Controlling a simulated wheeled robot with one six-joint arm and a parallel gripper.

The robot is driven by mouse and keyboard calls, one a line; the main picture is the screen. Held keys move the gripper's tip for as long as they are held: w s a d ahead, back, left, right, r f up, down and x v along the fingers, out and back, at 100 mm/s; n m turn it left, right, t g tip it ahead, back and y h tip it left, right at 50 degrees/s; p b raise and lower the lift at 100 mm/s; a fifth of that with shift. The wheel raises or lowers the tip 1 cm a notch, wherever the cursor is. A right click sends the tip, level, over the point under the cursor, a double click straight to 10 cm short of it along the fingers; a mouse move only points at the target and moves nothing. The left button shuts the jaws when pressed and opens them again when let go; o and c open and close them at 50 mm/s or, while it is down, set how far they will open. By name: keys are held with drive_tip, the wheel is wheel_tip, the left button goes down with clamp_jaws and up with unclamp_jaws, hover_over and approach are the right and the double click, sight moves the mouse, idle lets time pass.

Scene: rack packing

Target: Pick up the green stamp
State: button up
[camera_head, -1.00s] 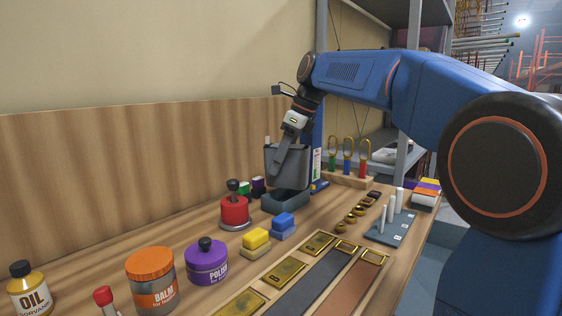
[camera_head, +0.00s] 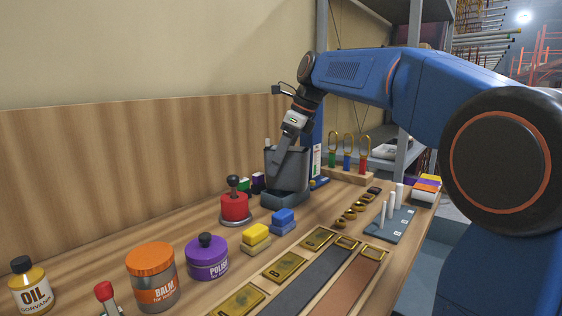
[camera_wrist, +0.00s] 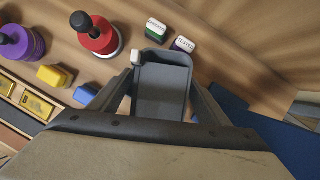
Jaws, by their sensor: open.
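The green stamp (camera_wrist: 156,29), a small block with a white label face, stands on the table beyond the grey tray in the wrist view. In the head view the green stamp (camera_head: 243,184) is small and partly hidden behind the red-topped stamper. A similar purple stamp (camera_wrist: 184,44) stands close to its right. My gripper (camera_wrist: 164,80) is open, its two fingers spread either side of the grey tray in the picture.
The red stamper (camera_head: 235,206), blue block (camera_head: 283,217), yellow block (camera_head: 255,233), and purple polish jar (camera_head: 207,258) stand nearby. A wooden panel (camera_head: 130,170) runs behind the table. A rack with looped handles (camera_head: 347,170) stands at right.

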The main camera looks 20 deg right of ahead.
drive_tip(key=shift+r, duration=0.35)
drive_tip(key=v, duration=1.1)
drive_tip(key=shift+r, duration=0.4)
drive_tip(key=shift+d+r, duration=0.1)
drive_tip(key=shift+r, duration=0.1)
drive_tip(key=c, duration=0.5)
drive_tip(key=shift+n, duration=0.3)
drive_tip(key=shift+c, duration=1.3)
drive_tip(key=n+g+h, duration=0.1)
drive_tip(key=n+h, duration=0.2)
drive_tip(key=n, duration=2.8)
approach(244, 179)
drive_tip(key=f, duration=0.8)
drive_tip(key=w+a+f, duration=0.1)
drive_tip(key=f, duration=0.2)
drive_tip(key=shift+f, duration=0.4)
